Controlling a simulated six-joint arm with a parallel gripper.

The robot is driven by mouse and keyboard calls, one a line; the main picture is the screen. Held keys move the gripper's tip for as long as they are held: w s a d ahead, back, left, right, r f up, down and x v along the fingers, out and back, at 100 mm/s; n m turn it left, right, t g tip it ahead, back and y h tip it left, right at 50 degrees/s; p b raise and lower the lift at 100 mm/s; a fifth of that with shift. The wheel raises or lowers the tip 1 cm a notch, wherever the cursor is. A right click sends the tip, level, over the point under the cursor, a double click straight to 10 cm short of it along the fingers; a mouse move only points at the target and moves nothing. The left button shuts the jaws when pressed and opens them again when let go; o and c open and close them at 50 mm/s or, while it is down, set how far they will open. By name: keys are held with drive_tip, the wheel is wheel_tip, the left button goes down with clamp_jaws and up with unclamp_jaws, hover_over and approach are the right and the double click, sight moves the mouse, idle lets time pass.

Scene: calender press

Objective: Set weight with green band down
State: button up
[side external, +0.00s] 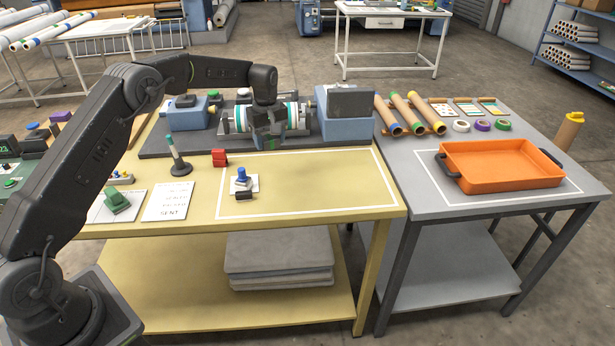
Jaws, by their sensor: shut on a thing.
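My gripper (268,141) points down in front of the striped roller of the press, above the back part of the yellow table (300,165). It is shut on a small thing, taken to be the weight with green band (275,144). The fingers hide most of it, and its band cannot be made out clearly. The thing appears held above the table, but the exact gap cannot be told. A white outlined area (330,195) lies on the tabletop in front of and below my gripper.
A blue-topped piece (241,177) and a small black block (244,196) sit at the outline's left. A red block (219,157) and an upright stand (178,158) are nearby. An orange tray (500,166) is on the grey table. The outline's right side is clear.

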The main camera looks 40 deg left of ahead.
hover_over(308, 180)
wheel_tip(308, 180, down, 6)
drive_tip(key=shift+a+f, duration=0.1)
drive_tip(key=shift+f, duration=1.95)
drive_tip(key=shift+f, duration=0.1)
drive_tip(key=o, duration=1.2)
drive_tip(key=shift+f, duration=0.15)
